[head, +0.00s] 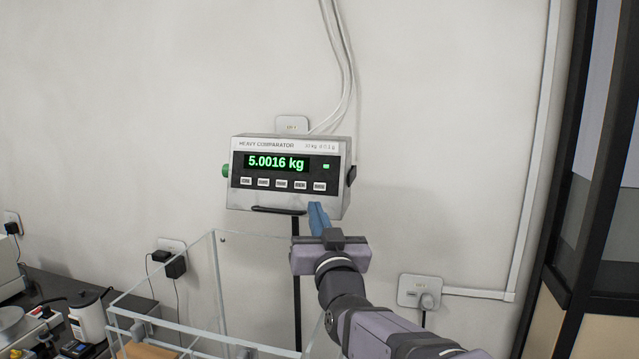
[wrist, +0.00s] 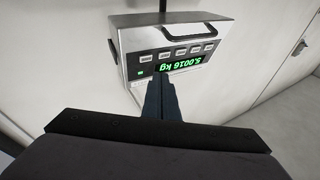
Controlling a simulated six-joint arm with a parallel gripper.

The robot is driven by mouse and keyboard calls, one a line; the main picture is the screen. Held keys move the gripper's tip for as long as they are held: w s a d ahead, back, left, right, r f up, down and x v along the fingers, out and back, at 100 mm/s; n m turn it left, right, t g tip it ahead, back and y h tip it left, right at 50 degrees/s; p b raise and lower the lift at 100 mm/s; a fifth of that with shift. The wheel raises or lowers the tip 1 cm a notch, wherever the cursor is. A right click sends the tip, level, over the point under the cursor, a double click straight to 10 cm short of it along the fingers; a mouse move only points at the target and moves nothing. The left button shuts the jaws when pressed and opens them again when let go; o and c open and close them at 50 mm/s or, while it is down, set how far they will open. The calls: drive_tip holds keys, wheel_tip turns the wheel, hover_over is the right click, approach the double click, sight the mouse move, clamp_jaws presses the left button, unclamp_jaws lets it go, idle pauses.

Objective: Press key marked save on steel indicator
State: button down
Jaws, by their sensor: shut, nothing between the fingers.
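The steel indicator (head: 289,148) is mounted on a dark post against the wall, its green display (head: 276,162) reading 5.0016 kg. A row of several small white keys runs below the display; their labels are too small to read for certain. The rightmost key (head: 319,186) is just above my gripper (head: 317,207), whose blue fingers are shut and empty. In the wrist view the indicator (wrist: 133,68) appears upside down, and the fingers (wrist: 161,82) overlap its face near the display, beside the leftmost key (wrist: 145,58). Contact cannot be told.
A clear glass box (head: 219,285) stands below the indicator to the left. A black handle bar (head: 278,210) runs along the indicator's lower edge. Pale cables (head: 343,60) rise behind it. A wall socket (head: 420,291) is at lower right. The wall right of the indicator is clear.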

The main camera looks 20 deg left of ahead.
sight(320, 187)
drive_tip(key=shift+t+y, duration=0.5)
drive_tip(key=shift+t, duration=0.2)
drive_tip(key=r, duration=0.1)
drive_tip(key=a+r, duration=0.1)
drive_tip(key=r, duration=0.1)
drive_tip(key=s+r, duration=0.1)
drive_tip(key=shift+s+a+r, duration=0.1)
drive_tip(key=shift+a+r, duration=0.2)
drive_tip(key=shift+a, duration=0.1)
drive_tip(key=shift+w+f+p, duration=0.4)
drive_tip(key=shift+w+p, duration=0.2)
drive_tip(key=shift+w, duration=0.8)
drive_tip(key=shift+w+f+p, duration=0.45)
drive_tip(key=shift+w+p, duration=0.1)
drive_tip(key=shift+w, duration=0.9)
drive_tip(key=shift+w+f+p, duration=0.4)
drive_tip(key=shift+w+p, duration=0.2)
drive_tip(key=shift+w, duration=0.8)
drive_tip(key=shift+w+f, duration=0.1)
drive_tip(key=shift+w, duration=0.3)
